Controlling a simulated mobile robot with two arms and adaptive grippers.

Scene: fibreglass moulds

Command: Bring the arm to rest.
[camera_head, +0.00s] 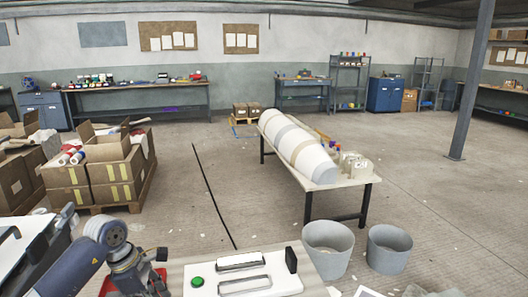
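My arm comes in at the lower left corner of the head view, with a grey-blue link and a round joint. Past the joint a dark, metallic part leads down towards the bottom edge. No fingertips can be made out there, and no held object shows. No part of my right gripper shows.
A white panel (272,287) with a green button and handles sits at the bottom centre. Two grey buckets (328,262) (389,262) stand right of it. A table (357,184) bears a long white mould (290,140). Cardboard boxes (68,197) are left. Floor between is mostly clear.

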